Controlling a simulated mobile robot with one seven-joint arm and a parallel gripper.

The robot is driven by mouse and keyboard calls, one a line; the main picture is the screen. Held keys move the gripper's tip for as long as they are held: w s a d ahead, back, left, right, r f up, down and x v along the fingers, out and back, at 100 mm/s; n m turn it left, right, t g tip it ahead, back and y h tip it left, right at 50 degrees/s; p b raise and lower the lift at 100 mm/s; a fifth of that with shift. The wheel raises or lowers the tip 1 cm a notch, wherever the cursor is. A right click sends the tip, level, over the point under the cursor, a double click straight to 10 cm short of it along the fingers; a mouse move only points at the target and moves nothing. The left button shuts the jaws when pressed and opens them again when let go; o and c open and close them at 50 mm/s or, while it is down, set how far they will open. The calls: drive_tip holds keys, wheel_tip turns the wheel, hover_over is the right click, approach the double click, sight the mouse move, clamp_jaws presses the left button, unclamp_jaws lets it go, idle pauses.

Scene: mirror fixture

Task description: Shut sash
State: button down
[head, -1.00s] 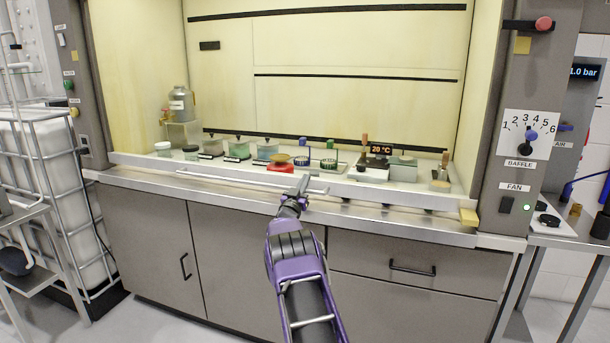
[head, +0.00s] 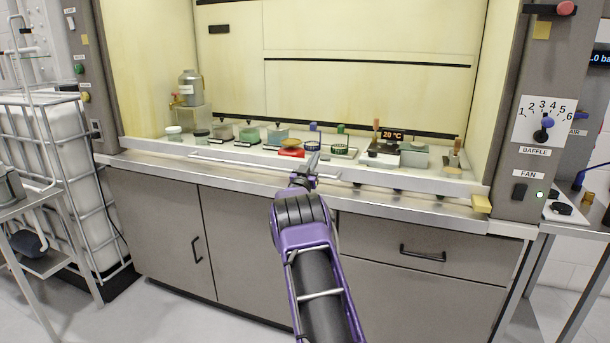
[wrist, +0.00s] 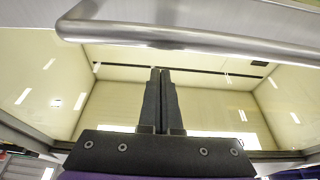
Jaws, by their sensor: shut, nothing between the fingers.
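The sash's pale bottom rail (head: 392,180) lies low across the front of the fume hood, with a narrow dark gap seeming to show under it. A silver bar handle (head: 240,168) runs along its left and middle part. It fills the top of the wrist view as a rounded metal bar (wrist: 190,40). My gripper (head: 314,156) is at the handle's right part in the head view, its fingers pointing up and into the hood. In the wrist view my shut, empty fingers (wrist: 160,72) stand below the bar in the picture, apart from it. Contact cannot be told from the head view.
Behind the rail stand several jars (head: 222,132), a red scale (head: 291,152), a hotplate (head: 383,158) and a metal bottle (head: 190,88). A yellow block (head: 481,204) sits at the sill's right end. A caged tank (head: 50,150) stands left, a side bench (head: 565,215) right.

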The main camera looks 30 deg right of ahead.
drive_tip(key=v, duration=0.8)
